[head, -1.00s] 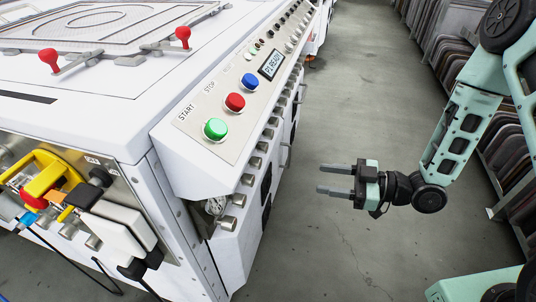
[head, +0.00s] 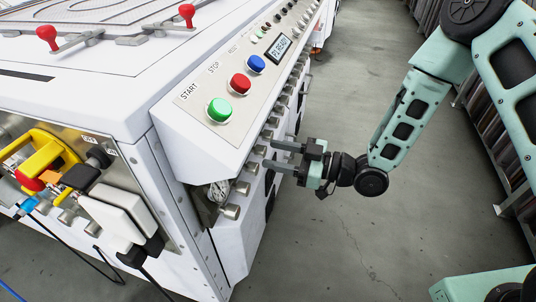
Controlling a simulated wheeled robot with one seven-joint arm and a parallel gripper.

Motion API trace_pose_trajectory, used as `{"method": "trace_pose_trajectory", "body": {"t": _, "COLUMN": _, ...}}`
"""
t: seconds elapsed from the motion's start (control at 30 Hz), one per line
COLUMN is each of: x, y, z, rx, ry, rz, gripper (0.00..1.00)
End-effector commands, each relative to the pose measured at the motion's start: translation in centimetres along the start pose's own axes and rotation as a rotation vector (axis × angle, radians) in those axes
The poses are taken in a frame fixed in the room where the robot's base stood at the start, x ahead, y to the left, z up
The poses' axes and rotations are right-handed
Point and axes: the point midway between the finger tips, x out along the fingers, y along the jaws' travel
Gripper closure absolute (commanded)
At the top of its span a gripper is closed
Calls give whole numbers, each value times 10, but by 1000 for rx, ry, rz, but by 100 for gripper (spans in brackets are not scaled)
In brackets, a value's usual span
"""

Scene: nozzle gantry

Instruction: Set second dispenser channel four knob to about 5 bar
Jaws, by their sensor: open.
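My gripper (head: 272,154) is open and empty, its two fingers pointing left at the side of the white machine (head: 130,100). The fingertips are close to a row of metal knobs (head: 242,187) under the sloped control panel (head: 235,90). Whether they touch a knob I cannot tell. Several more knobs run back along the machine, partly hidden by the gripper. A round gauge (head: 218,193) sits in a recess near the front end of the row; its reading is too small to tell. I cannot tell which knob is channel four of the second dispenser.
The panel carries a green START button (head: 219,110), a red button (head: 240,84), a blue button (head: 255,64) and a display (head: 278,48). Grey floor (head: 350,250) to the right is open; racks stand beyond.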

Motion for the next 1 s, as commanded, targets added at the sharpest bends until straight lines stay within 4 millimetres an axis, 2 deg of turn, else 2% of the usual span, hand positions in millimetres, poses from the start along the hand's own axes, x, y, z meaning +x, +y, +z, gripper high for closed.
{"method": "trace_pose_trajectory", "body": {"t": 0.1, "x": 16, "y": 0, "z": 1, "rx": -1, "ry": 0, "rz": -2, "gripper": 52}}
{"method": "trace_pose_trajectory", "body": {"t": 0.2, "x": 23, "y": 0, "z": 1, "rx": 0, "ry": 0, "rz": 0, "gripper": 52}}
{"method": "trace_pose_trajectory", "body": {"t": 0.57, "x": 27, "y": 0, "z": 0, "rx": 1, "ry": -1, "rz": 0, "gripper": 52}}
{"method": "trace_pose_trajectory", "body": {"t": 0.7, "x": 26, "y": 0, "z": 0, "rx": 1, "ry": -1, "rz": 0, "gripper": 91}}
{"method": "trace_pose_trajectory", "body": {"t": 0.73, "x": 26, "y": 0, "z": 0, "rx": 1, "ry": -1, "rz": 0, "gripper": 97}}
{"method": "trace_pose_trajectory", "body": {"t": 1.0, "x": 26, "y": 0, "z": 0, "rx": 15, "ry": -1, "rz": 1, "gripper": 97}}
